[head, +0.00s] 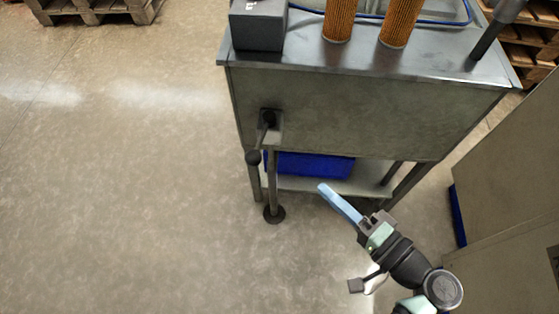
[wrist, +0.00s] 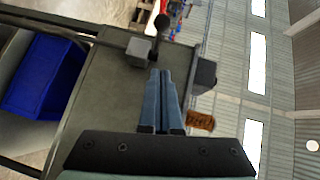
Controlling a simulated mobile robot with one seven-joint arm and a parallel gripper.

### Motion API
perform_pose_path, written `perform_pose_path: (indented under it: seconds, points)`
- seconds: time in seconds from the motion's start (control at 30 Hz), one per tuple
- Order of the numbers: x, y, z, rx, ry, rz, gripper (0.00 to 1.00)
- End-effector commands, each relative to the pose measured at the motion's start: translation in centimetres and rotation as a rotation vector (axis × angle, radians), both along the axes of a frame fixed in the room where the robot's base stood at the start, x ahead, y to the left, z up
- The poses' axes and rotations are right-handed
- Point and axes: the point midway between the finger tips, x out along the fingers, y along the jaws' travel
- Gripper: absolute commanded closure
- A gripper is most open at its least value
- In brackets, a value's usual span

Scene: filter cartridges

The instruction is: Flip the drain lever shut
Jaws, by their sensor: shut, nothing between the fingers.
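The drain lever is a dark lever with a ball knob (head: 253,157), mounted on a small plate on the front panel of the metal sink bench (head: 350,105). In the head view it hangs down and slightly left from its pivot (head: 269,118). The lever (wrist: 162,22) also shows in the wrist view, beyond the fingertips. My gripper (head: 322,187) is shut and empty, its blue fingers together. It is in front of the bench, to the lower right of the lever and apart from it. In the wrist view the fingers (wrist: 167,72) point toward the lever.
Two orange filter cartridges (head: 340,18) (head: 401,22) and a dark grey box (head: 258,25) stand on the bench top. A blue bin (head: 315,165) sits on the lower shelf. A grey cabinet (head: 510,170) stands at the right.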

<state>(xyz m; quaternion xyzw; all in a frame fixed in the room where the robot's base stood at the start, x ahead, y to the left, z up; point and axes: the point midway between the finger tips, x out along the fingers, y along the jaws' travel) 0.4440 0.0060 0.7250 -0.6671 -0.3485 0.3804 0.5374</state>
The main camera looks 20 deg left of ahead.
Motion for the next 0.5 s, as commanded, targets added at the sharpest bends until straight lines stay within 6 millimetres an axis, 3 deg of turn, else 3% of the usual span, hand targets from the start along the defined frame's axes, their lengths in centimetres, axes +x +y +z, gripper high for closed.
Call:
perform_pose_path:
  seconds: [0.3,0.5]
  points:
    - [0.2,0.2,0.1,-0.003,-0.001,0.000,1.00]
    - [1.2,2.4,-0.4,-0.002,0.001,0.004,1.00]
